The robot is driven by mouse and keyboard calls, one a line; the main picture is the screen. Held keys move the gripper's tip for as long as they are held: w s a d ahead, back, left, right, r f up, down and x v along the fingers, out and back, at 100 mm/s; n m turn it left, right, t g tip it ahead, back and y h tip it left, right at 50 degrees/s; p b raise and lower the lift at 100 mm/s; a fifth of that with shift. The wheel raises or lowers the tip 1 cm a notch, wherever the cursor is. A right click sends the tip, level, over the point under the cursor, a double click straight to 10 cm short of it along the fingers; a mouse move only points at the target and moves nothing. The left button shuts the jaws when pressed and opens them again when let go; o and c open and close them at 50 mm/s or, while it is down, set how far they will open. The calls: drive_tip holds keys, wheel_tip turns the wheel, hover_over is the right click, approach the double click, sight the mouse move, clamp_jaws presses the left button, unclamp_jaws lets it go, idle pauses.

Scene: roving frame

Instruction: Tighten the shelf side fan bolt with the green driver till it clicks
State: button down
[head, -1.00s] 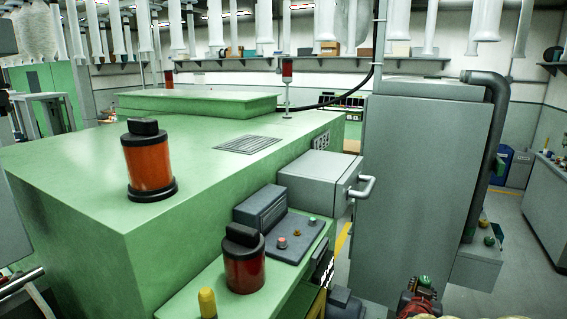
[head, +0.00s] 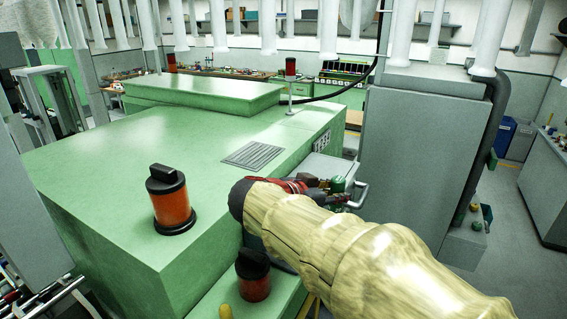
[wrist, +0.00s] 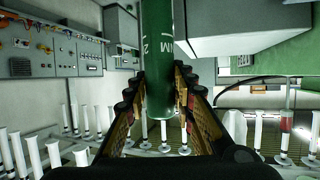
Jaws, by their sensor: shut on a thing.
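My gripper (head: 322,184) is at the end of my sleeved arm, in the middle of the head view, by the right edge of the green machine. In the wrist view my gripper (wrist: 165,72) is shut on the green driver (wrist: 158,88), a thick green cylinder with white markings. The driver runs up between the fingers and out of the top of the picture, so its tip is hidden. In the head view a small green part of the driver (head: 338,184) shows at the gripper. I cannot make out the fan bolt in either view.
The large green machine (head: 120,200) fills the left, with a vent grille (head: 253,155) and an orange-red beacon (head: 171,200) on top. A second beacon (head: 253,275) stands lower, beside my arm. A tall grey cabinet (head: 410,160) stands at right. Floor shows beyond it.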

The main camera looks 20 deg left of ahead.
drive_tip(key=s+a+r+n+y+p, duration=0.1)
drive_tip(key=s+a+r+p, duration=0.4)
drive_tip(key=s+a, duration=0.4)
drive_tip(key=shift+s+r, duration=0.25)
drive_tip(key=shift+s, duration=0.7)
drive_tip(key=shift+d+f+n+y, duration=0.1)
drive_tip(key=shift+f+n+y, duration=0.7)
drive_tip(key=shift+n+y, duration=0.75)
drive_tip(key=shift+a+f+n+y, duration=0.1)
drive_tip(key=shift+f+n+y, duration=0.75)
drive_tip(key=shift+n+y, duration=0.7)
drive_tip(key=shift+d+f+n+y, duration=0.1)
drive_tip(key=shift+f+n+y, duration=0.9)
drive_tip(key=shift+y, duration=0.9)
drive_tip(key=shift+f+b, duration=0.7)
drive_tip(key=shift+r, duration=0.15)
